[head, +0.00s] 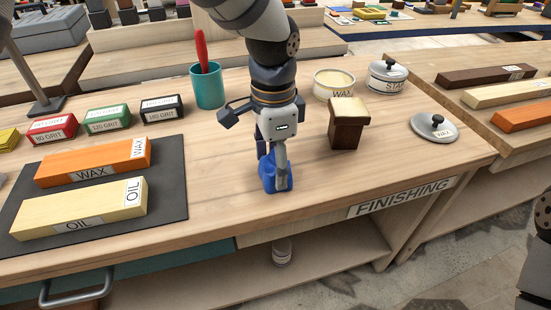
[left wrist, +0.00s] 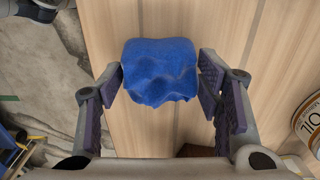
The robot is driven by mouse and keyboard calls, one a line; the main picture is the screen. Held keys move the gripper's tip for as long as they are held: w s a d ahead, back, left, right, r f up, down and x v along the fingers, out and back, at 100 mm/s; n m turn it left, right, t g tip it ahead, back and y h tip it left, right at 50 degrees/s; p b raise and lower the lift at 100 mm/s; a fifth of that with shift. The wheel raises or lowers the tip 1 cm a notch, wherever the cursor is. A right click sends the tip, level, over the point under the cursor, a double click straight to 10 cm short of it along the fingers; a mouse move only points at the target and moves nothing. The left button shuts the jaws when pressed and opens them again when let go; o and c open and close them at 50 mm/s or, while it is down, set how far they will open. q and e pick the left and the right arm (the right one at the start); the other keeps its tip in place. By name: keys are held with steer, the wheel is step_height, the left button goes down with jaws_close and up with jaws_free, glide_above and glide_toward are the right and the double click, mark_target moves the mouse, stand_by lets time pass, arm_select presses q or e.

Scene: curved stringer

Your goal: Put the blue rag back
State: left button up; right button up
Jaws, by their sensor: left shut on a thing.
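The blue rag (head: 268,176) is a small crumpled bundle over the front middle of the finishing bench (head: 225,205). My left gripper (head: 278,163) points down and is shut on the rag. In the left wrist view, the rag (left wrist: 160,72) sits between the two fingertips of the left gripper (left wrist: 160,80). I cannot tell whether the rag's underside touches the bench top. My right gripper is not in view.
A teal cup (head: 208,88) stands behind left. A dark mat (head: 175,180) holds two labelled boards. A lid (head: 433,127) lies far right.

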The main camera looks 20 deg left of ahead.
mark_target(274, 159)
arm_select(q)
steer(key=o, duration=1)
steer(key=shift+f, duration=0.1)
step_height(274, 159, up, 12)
steer(key=shift+r+p, duration=0.15)
steer(key=shift+p, duration=0.35)
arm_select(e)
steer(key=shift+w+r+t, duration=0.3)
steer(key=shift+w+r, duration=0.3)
arm_select(q)
steer(key=shift+s, duration=0.1)
